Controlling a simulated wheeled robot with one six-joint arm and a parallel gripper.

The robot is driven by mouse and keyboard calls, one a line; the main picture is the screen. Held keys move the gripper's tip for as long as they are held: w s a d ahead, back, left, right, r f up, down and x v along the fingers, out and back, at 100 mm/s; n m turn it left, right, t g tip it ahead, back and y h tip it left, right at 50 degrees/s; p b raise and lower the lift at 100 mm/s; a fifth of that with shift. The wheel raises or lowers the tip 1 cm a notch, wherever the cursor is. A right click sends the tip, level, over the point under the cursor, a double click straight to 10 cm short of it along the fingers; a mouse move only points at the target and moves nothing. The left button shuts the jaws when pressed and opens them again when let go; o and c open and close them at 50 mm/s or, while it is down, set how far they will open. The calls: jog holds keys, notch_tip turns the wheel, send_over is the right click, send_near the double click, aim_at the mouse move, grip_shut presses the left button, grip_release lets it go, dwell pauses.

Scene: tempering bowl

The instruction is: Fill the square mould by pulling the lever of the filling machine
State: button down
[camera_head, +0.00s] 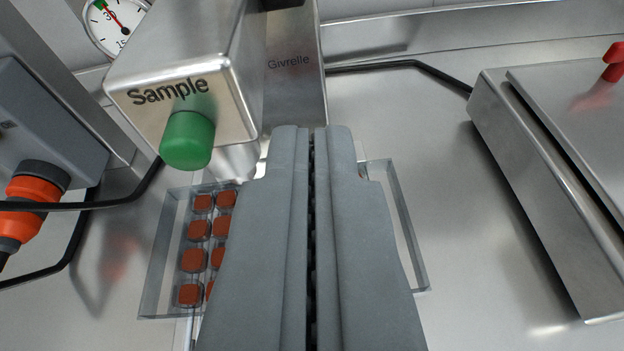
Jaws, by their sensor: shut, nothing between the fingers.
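The filling machine (240,60) is a steel box with the words "Sample" and "Givrelle" and a green knob or button (187,140) on its front. I cannot make out a lever; my gripper may hide it. A clear mould (157,270) lies below the machine on the steel surface. Several red-brown filled squares show in its left part; my gripper covers its middle. A narrow strip of its right side shows clear. My gripper (313,132) is shut and empty, its tips in front of the machine's lower part, right of the green knob. I cannot tell whether they touch it.
A grey box with an orange-and-black plug (35,195) and black cables stands at the left. A dial gauge (115,22) is at the top left. A steel box with a red knob (612,65) stands at the right. Steel surface right of the mould is clear.

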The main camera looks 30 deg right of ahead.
jog(key=shift+s+a+f, duration=0.1)
jog(key=shift+s+a, duration=0.5)
jog(key=shift+s, duration=0.2)
dwell(0.4)
jog(key=s+a+f+n+t+y, duration=0.1)
jog(key=s+a, duration=0.4)
jog(key=a, duration=0.5)
jog(key=s+a+f+n+t+y, duration=0.1)
jog(key=s+a+n+y, duration=0.3)
jog(key=a, duration=0.5)
jog(key=s+a+f+n+t+y, duration=0.2)
jog(key=s+a+n+t+y, duration=0.1)
jog(key=s+a, duration=0.4)
jog(key=a, duration=0.3)
jog(key=shift+a, duration=0.35)
